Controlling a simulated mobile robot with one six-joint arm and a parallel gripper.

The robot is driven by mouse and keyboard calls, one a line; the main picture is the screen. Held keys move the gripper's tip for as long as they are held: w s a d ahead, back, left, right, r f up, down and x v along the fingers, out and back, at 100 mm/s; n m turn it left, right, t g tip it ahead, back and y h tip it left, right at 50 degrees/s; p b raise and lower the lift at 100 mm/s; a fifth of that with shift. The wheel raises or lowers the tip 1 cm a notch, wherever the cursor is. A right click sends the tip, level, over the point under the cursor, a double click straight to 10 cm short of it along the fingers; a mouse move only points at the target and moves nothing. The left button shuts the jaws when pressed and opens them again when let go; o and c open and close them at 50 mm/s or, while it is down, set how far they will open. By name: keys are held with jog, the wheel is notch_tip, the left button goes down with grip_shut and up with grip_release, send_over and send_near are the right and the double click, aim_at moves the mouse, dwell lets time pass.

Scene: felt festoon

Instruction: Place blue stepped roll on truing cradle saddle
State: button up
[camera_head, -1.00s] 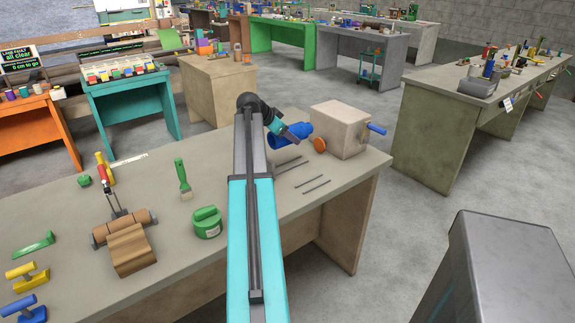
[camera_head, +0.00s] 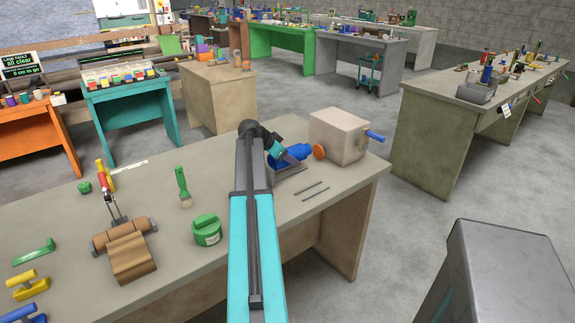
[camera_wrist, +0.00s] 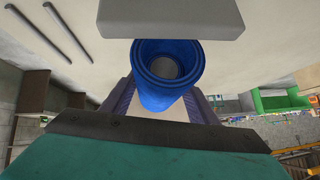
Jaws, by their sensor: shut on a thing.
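My gripper (camera_wrist: 165,97) is shut on the blue stepped roll (camera_wrist: 166,88), with a finger along each side of it. In the wrist view the roll's hollow, ringed end shows. In the head view the roll (camera_head: 293,154) lies low over the workbench, left of an orange disc (camera_head: 319,152) on the side of a cream box (camera_head: 340,136). A dark grey shape (camera_head: 287,173) shows just below the roll, partly hidden by my arm. I cannot tell whether it is the truing cradle saddle, nor whether the roll touches it.
Two grey rods (camera_head: 312,190) lie on the bench in front. A blue handle (camera_head: 376,136) sticks out right of the box.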

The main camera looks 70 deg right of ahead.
jog(key=shift+f+p, duration=0.3)
jog(key=shift+f, duration=1.5)
jog(key=shift+f, duration=0.1)
jog(key=o, duration=1.4)
jog(key=b+v, duration=0.1)
jog(key=v, duration=1.1)
jog(key=shift+b, duration=0.4)
jog(key=shift+s, duration=0.15)
